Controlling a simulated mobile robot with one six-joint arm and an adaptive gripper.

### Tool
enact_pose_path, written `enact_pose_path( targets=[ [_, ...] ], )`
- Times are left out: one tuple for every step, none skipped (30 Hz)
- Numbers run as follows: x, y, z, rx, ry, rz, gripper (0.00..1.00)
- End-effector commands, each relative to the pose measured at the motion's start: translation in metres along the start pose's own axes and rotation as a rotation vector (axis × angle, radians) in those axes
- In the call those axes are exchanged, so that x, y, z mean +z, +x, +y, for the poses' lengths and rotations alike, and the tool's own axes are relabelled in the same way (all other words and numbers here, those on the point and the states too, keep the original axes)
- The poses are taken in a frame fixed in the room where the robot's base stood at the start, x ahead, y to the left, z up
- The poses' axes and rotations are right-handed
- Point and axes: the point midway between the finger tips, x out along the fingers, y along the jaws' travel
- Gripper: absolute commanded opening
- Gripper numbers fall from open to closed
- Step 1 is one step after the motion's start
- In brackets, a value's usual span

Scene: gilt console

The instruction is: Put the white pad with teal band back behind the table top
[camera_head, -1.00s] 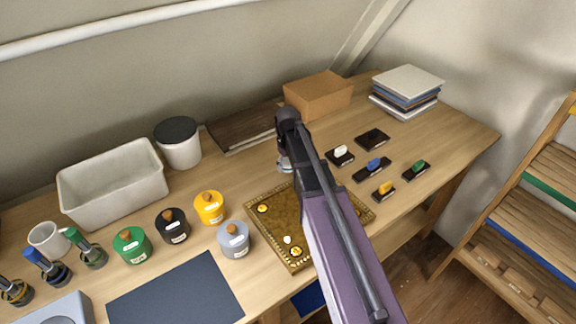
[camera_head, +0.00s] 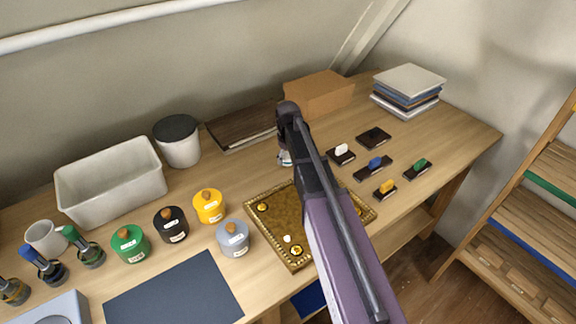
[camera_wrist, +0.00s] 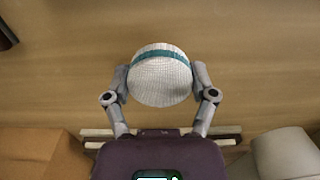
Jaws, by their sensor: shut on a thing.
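The white pad with a teal band (camera_wrist: 160,78) is round and textured, and it sits between the two fingers of my gripper (camera_wrist: 160,85) in the wrist view. The fingers are shut on its sides, with bare wood behind it. In the head view my gripper (camera_head: 285,157) is mostly hidden behind my arm, and the pad cannot be made out clearly there. A gilt table top (camera_head: 272,240) with a beaded rim and yellow knobs lies on the bench, partly covered by my arm. My gripper is beyond its far edge.
A dark flat book (camera_head: 235,127) and a cardboard box (camera_head: 318,93) stand at the back. A lidded white canister (camera_head: 181,150) is left of them. Several dark blocks with coloured tops, including a blue one (camera_head: 373,168), lie right of my arm. Several coloured jars stand left.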

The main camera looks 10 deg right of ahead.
Motion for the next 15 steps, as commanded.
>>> enact_pose_path(
  targets=[
    [0.0,0.01,0.0,0.0,0.0,0.0,0.16],
    [0.0,0.012,0.0,0.0,0.0,0.0,0.16],
    [0.0,0.015,0.0,0.0,0.0,0.0,0.16],
    [0.0,0.017,0.0,0.0,0.0,0.0,0.16],
    [0.0,0.019,0.0,0.0,0.0,0.0,0.16],
    [0.0,0.021,0.0,0.0,0.0,0.0,0.16],
    [0.0,0.022,0.0,0.0,0.0,0.0,0.16],
    [0.0,0.022,0.0,0.0,0.0,0.0,0.16],
    [0.0,0.023,0.0,0.0,0.0,0.0,0.16],
    [0.0,0.023,0.0,0.0,0.0,0.0,0.16],
    [0.0,0.024,0.0,0.0,0.0,0.0,0.16],
    [0.0,0.023,0.0,0.0,0.0,0.0,0.16],
    [0.0,0.023,0.0,0.0,0.0,0.0,0.16],
    [0.0,0.023,0.0,0.0,0.0,0.0,0.16],
    [0.0,0.023,0.0,0.0,0.0,0.0,0.16]
  ],
)
